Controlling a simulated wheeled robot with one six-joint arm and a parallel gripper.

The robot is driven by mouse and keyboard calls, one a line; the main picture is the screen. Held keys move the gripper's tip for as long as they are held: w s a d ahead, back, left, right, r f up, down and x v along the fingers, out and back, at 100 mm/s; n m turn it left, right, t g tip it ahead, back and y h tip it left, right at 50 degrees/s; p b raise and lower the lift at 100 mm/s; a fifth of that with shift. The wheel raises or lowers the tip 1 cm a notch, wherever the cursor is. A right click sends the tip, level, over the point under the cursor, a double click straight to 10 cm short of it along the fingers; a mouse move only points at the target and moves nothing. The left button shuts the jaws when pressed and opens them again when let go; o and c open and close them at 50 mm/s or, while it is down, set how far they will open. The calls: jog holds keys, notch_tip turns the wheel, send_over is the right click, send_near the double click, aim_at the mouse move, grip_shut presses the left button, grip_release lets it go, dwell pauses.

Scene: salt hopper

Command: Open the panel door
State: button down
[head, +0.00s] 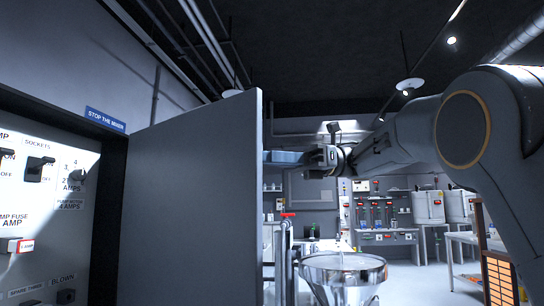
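The grey panel door (195,200) stands swung open, jutting out toward the right of the dark cabinet frame. Its broad face is turned to me and its far side is hidden. The lit panel inside (48,195) is exposed at the left, with switches, labels and a fuse area. My arm reaches in from the right. My gripper (305,158) is just right of the door's free edge, with its front end partly behind the door. A bluish flat piece shows between it and the edge. I cannot tell whether the fingers are apart or touching the door.
A sign reading "STOP THE MIXER" (105,120) is on the wall above the cabinet. A shiny metal hopper (343,276) stands at the lower middle, right of the door. Shelves and a bench (385,237) are further back. Open floor shows at the right.

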jog(key=shift+w+a+f, duration=0.2)
